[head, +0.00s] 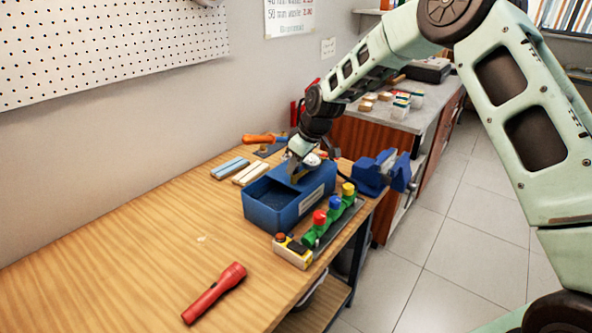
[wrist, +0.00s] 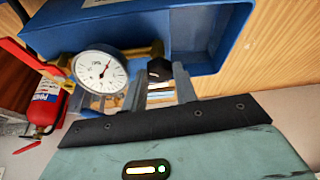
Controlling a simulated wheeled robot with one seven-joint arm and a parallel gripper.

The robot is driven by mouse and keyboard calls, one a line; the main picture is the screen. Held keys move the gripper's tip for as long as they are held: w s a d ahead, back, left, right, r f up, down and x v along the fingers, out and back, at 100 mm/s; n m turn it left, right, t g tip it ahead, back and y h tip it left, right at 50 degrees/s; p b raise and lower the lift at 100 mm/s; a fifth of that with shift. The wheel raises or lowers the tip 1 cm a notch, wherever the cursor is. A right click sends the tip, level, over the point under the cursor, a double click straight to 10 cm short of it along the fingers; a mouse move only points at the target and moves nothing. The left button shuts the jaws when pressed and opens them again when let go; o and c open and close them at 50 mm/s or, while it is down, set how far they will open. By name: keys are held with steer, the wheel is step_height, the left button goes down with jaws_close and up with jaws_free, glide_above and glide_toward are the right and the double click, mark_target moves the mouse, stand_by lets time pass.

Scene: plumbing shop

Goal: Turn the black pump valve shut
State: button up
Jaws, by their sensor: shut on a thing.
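The blue pump (head: 268,215) stands on the wooden bench, an open tank with a raised blue part at its right; its tank also shows in the wrist view (wrist: 243,40). A round white pressure gauge (wrist: 100,72) sits on its brass fitting, with a red needle. The black pump valve (wrist: 158,69) is a small dark knob beside the gauge. My gripper (wrist: 161,82) reaches down over the pump and is shut on the valve, one finger on each side. In the head view my gripper (head: 298,172) hides the valve.
A red torch (head: 214,293) lies at the bench front. A rack with red, green, blue and yellow valves (head: 327,222) and a yellow device (head: 292,250) line the right edge. A blue vise (head: 374,172) stands behind. A fire extinguisher (wrist: 45,108) shows in the wrist view.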

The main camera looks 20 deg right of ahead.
steer(key=m+b, duration=0.1)
steer(key=m+h, duration=0.1)
steer(key=m, duration=0.1)
steer(key=m+t+h+b, duration=0.1)
steer(key=m, duration=0.1)
steer(key=shift+s+a+b, duration=0.1)
steer(key=shift+a+b, duration=0.15)
steer(key=shift+b, duration=0.05)
steer(key=m+h, duration=0.1)
steer(key=m, duration=0.4)
steer(key=shift+a+h, duration=0.1)
steer(key=shift+h, duration=0.3)
steer(key=shift+m, duration=0.4)
steer(key=o, duration=1)
steer(key=shift+c, duration=0.2)
steer(key=b+v, duration=0.3)
steer(key=v, duration=1.4)
steer(key=shift+a+r+b, duration=0.15)
steer(key=shift+r+b, duration=0.05)
steer(key=shift+b, duration=0.1)
